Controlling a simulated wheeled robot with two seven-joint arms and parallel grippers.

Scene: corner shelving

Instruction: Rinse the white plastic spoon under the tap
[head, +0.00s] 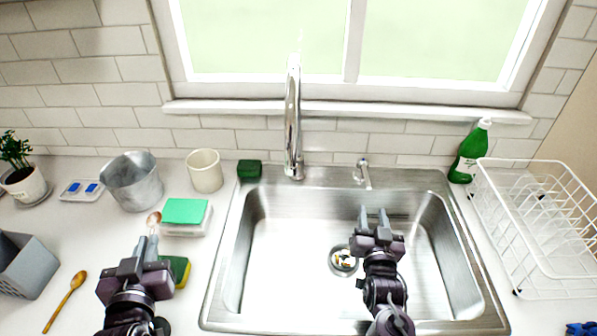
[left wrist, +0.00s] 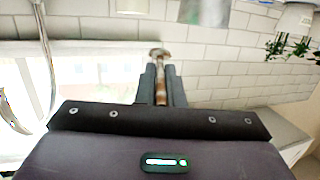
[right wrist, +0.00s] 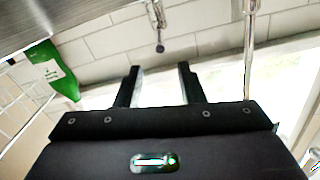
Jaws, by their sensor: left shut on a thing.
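My left gripper (head: 146,248) is shut on a spoon (head: 153,220) above the counter, left of the sink. The spoon's bowl points away from me. The held spoon also shows in the left wrist view (left wrist: 159,55); it looks brownish and shiny, not plainly white. No clearly white plastic spoon shows elsewhere. The chrome tap (head: 293,120) stands behind the sink (head: 285,290), with a small lever (head: 363,175) to its right. No running water shows. My right gripper (head: 375,218) is open and empty over the sink; its fingers are apart in the right wrist view (right wrist: 160,85).
A metal pot (head: 132,182), a cream cup (head: 205,171), a green-lidded box (head: 185,213) and a sponge (head: 180,270) stand near my left gripper. A wooden spoon (head: 65,301) lies at the left. A soap bottle (head: 468,153) and a white dish rack (head: 535,225) are right of the sink.

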